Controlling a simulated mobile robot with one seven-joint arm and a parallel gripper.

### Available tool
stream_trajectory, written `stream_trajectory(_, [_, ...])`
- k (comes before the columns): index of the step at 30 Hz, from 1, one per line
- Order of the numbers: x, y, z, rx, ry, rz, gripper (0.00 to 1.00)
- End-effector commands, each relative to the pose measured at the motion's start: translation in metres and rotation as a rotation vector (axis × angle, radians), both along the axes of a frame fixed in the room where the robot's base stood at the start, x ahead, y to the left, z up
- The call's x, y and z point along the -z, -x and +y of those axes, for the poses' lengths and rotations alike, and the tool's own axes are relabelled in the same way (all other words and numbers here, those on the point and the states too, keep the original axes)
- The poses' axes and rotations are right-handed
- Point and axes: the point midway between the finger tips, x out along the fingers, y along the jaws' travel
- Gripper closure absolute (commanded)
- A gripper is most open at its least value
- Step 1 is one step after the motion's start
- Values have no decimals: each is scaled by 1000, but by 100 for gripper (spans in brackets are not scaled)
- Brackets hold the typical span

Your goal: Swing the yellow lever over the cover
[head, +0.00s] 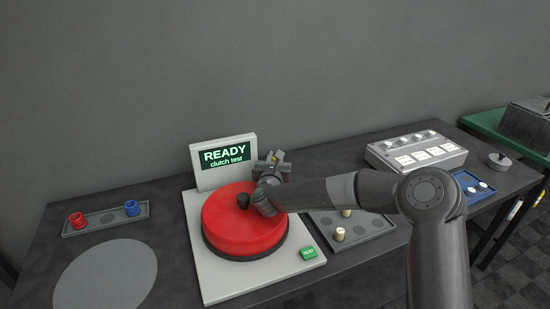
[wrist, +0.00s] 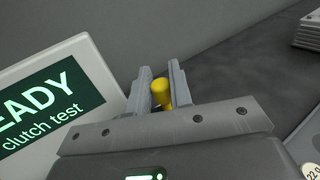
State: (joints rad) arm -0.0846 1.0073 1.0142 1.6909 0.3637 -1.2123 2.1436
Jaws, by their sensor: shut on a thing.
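The red round cover (head: 240,222) with a black knob (head: 243,200) sits on the pale test stand (head: 211,287). The yellow lever (wrist: 161,92) shows as a yellow rounded post between my fingers in the wrist view. My gripper (wrist: 161,88) is shut on the yellow lever, at the back right of the cover and beside the screen. The lever's lower part is hidden by my gripper.
The screen (head: 224,157) reads "READY clutch test". A green TEST button (head: 308,253) is at the stand's front right. A grey tray (head: 375,224) with pale pegs lies to the right, partly under my arm. A tray with red and blue springs (head: 107,219) and a grey disc (head: 106,275) lie left.

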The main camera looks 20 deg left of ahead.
Motion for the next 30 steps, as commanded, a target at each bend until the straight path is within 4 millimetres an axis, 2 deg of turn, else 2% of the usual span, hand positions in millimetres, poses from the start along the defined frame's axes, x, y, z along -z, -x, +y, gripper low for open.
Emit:
stream_trajectory(4, [0,0,0,-1,0,0,100])
stream_trajectory(5, [0,0,0,-1,0,1,79])
stream_trajectory(12, [0,0,0,-2,0,0,61])
stream_trajectory(21, [-5,0,0,-2,0,-1,61])
stream_trajectory(26, [-29,0,0,-2,-1,-3,61])
stream_trajectory(28, [-45,0,0,-1,-1,-5,61])
stream_trajectory(30, [-51,-2,-18,2,0,-3,61])
